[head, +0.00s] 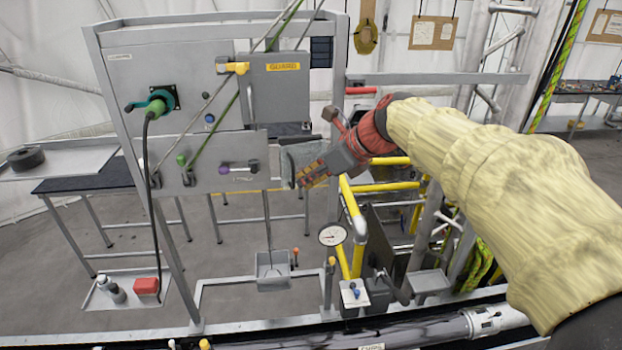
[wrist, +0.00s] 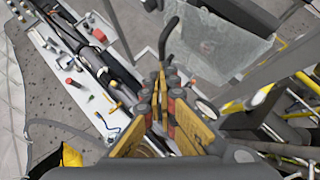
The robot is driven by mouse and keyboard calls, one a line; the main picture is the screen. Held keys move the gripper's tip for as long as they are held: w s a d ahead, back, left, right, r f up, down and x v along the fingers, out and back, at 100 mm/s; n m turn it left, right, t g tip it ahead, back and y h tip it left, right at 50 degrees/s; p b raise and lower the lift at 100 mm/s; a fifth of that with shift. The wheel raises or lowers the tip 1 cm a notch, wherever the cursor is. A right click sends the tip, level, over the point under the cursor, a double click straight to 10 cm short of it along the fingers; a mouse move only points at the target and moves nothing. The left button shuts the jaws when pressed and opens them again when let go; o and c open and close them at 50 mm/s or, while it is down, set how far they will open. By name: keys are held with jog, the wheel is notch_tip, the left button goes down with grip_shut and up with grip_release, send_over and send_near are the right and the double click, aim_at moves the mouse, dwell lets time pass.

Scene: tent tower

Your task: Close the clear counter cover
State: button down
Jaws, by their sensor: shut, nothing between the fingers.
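A see-through panel, which looks like the clear counter cover (head: 293,155), shows in the head view at the right edge of the grey panel, partly behind my gripper. In the wrist view the clear cover (wrist: 200,45) is at the top, right of the fingertips, with a dark bent bar beside it. Whether it is open or shut is not clear. My gripper (head: 303,181) is shut and empty, in front of the cover's lower part in the head view. In the wrist view my gripper (wrist: 165,85) points toward the dark bar. I cannot tell whether it touches.
A grey box with a yellow label (head: 285,67) sits above the cover. Yellow rails (head: 355,215) and a round gauge (head: 332,235) stand below and right of my gripper. A small grey tray (head: 273,270) is below. Cords cross the grey panel (head: 200,165) to the left.

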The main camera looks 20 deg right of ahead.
jog(key=shift+w+a+p, duration=1)
jog(key=shift+w+p, duration=0.15)
jog(key=shift+p, duration=0.05)
